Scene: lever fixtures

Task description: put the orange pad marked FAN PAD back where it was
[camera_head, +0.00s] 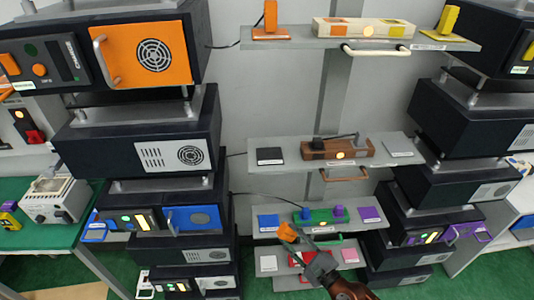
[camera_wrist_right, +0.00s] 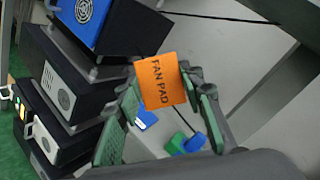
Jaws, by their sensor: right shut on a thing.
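The orange pad marked FAN PAD shows in the right wrist view (camera_wrist_right: 162,82) and, small, in the head view (camera_head: 287,232). My right gripper (camera_head: 298,241) is shut on it; in the right wrist view its green-padded fingers (camera_wrist_right: 158,105) are either side of the pad, with the lettering facing the camera. My left gripper is not in view.
A top shelf (camera_head: 350,43) carries an orange block (camera_head: 270,22), a cream box (camera_head: 364,28) and a yellow block (camera_head: 448,20). A middle shelf (camera_head: 285,183) holds a brown box (camera_head: 337,149). Dark cabinets, one with an orange fan door (camera_head: 124,60), flank the shelves.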

